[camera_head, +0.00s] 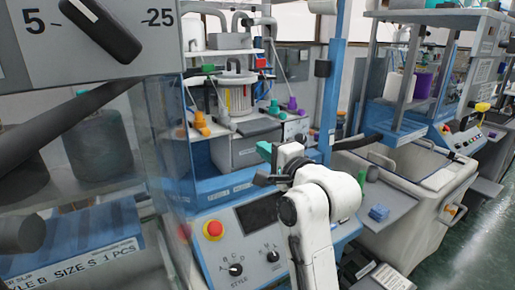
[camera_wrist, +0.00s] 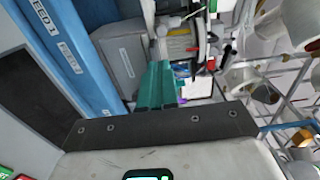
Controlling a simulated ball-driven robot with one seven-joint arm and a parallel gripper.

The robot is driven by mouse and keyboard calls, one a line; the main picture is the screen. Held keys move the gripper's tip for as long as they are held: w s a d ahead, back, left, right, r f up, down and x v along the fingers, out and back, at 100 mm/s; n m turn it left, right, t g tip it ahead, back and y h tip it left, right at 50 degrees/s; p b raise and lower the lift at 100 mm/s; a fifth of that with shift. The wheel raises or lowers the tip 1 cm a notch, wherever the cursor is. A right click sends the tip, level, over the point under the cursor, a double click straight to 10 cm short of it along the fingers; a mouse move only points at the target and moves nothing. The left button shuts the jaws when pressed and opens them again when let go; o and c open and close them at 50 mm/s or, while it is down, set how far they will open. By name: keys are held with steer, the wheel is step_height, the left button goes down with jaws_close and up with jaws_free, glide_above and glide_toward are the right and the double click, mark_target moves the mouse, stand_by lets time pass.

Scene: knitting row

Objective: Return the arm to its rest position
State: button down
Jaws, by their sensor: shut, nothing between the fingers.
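My white arm (camera_head: 325,205) rises from the bottom middle of the head view and bends in front of the knitting machine's blue control panel. My gripper (camera_head: 264,150) points left, its green fingers in front of the machine's grey box. In the wrist view the green fingers of my gripper (camera_wrist: 157,86) are side by side and shut, with nothing held. The arm's lower part is cut off by the picture's bottom edge.
The control panel has a red button (camera_head: 213,230), knobs and a dark screen (camera_head: 258,212) close to my arm. A clear guard (camera_head: 165,150) stands left. Floor shows at far right.

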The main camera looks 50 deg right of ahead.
steer(key=shift+s+a, duration=0.15)
steer(key=shift+s, duration=0.2)
